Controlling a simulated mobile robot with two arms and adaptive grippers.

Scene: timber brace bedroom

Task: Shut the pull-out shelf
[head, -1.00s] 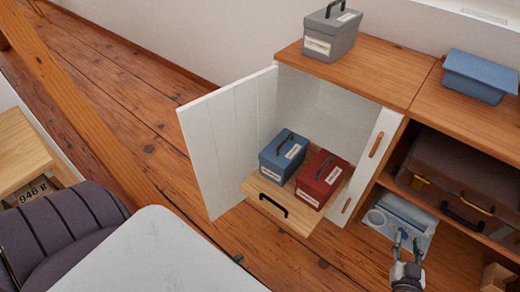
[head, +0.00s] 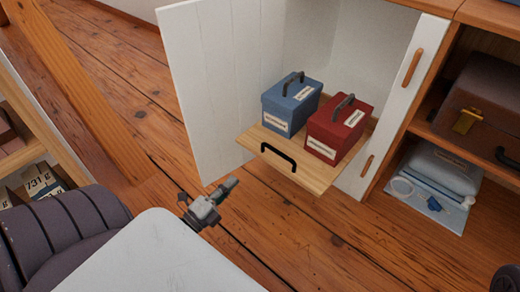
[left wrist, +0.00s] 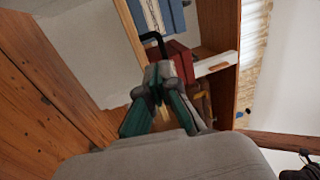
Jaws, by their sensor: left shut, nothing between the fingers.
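The pull-out shelf (head: 262,148) is a light wooden board with a black handle (head: 278,157) on its front. My left gripper (head: 229,186) is shut and empty, lower and left of the handle in the head view. In the left wrist view, its fingertips (left wrist: 160,72) appear just below the black handle (left wrist: 150,38); I cannot tell whether they touch. A dark part at the head view's lower right corner may be my right gripper.
The open compartment on the right holds a brown suitcase (head: 480,105) and a grey-blue bundle (head: 440,172). Wooden floor (head: 310,232) lies bare before the shelf.

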